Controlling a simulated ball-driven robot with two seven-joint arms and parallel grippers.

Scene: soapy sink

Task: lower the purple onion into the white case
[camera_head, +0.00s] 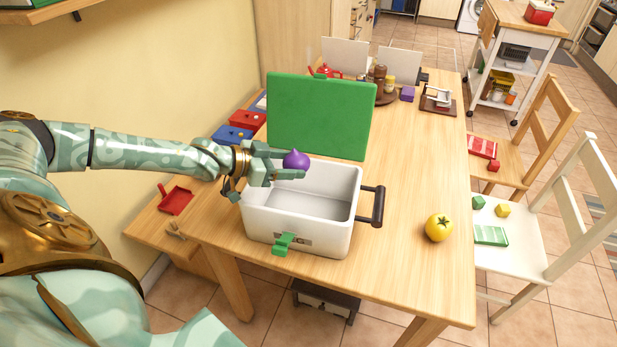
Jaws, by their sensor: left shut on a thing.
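The white case (297,240) stands open on the wooden table, with its green lid (320,118) raised at the back. A green latch is on its front and a dark handle on its right side. The inside that I can see is empty. The purple onion (296,159) is above the left back part of the case. My left gripper (288,167) is shut on the onion, reaching in from the left over the case's left wall. The fingers hide part of the onion's underside. My right gripper is not in view.
A yellow tomato (438,227) sits on the table right of the case. Blue and red boxes (247,119) are left of the lid. A round brown tray with jars (385,93) stands behind. The table's right part is mostly clear; chairs stand beyond its edge.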

